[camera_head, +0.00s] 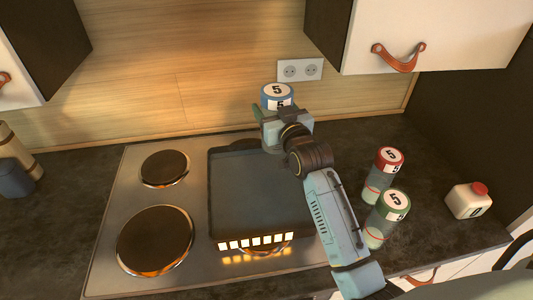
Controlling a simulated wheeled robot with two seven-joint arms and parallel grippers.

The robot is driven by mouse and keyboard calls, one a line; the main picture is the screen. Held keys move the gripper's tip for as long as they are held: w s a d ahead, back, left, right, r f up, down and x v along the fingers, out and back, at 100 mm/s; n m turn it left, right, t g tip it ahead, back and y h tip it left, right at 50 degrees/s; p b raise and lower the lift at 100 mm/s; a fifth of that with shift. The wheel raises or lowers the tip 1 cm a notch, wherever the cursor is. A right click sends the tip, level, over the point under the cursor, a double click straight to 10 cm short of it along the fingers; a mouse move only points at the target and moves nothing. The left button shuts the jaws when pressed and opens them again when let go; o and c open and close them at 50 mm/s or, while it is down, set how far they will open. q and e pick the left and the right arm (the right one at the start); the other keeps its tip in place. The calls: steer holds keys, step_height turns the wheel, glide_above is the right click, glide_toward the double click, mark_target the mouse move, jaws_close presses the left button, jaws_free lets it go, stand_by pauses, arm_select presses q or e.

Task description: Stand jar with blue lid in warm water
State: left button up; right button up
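The jar with the blue lid (278,95) is at the back, above the far right corner of a dark square vessel (240,195) on the hob. Its lid shows a black 5 on white; its lower body is hidden by my gripper. My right gripper (268,122) is at the jar just below the lid and appears shut on it, holding it raised. Its fingertips are partly hidden. The vessel's inside looks dark, and I cannot make out water in it. My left gripper is not in view.
A red-lidded jar (388,160) and a green-lidded jar (395,203) stand on the right counter, beside a white container with a red cap (468,201). Hob plates (155,240) are at left. A cabinet (430,35) overhangs the back right. A wall socket (300,70) is behind the jar.

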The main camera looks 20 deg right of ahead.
mark_target(281, 151)
steer(key=f, duration=0.5)
steer(key=shift+s, duration=0.25)
steer(key=shift+w+f+b, duration=0.1)
steer(key=shift+f+b, duration=0.35)
steer(key=shift+f, duration=1.8)
steer(key=shift+f, duration=0.15)
steer(key=o, duration=1.5)
steer(key=shift+f, duration=0.1)
steer(key=shift+c, duration=0.2)
steer(key=shift+r, duration=0.2)
steer(key=s, duration=0.7)
steer(key=shift+s+a, duration=0.25)
steer(key=shift+s, duration=0.05)
